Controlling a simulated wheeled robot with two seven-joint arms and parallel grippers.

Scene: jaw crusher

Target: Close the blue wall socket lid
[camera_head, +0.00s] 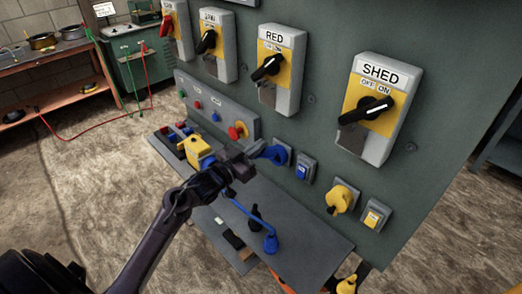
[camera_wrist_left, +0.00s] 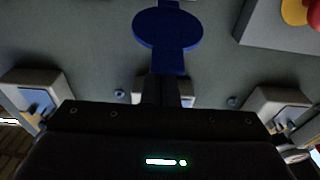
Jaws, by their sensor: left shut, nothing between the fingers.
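The blue wall socket (camera_head: 283,149) is on the green-grey cabinet front. Its blue lid (camera_head: 270,154) stands out from the socket toward my left gripper. In the left wrist view the lid (camera_wrist_left: 168,28) is a round blue disc with a narrow tab pointing down toward the fingers. My left gripper (camera_head: 252,155) is shut and empty, with its fingertips (camera_wrist_left: 168,88) close to the lid's tab. I cannot tell whether they touch. My right gripper is not in view.
A blue plug with cable (camera_head: 270,243) lies on the grey shelf (camera_head: 310,245) below. Rotary switches, including SHED (camera_head: 377,108), are above.

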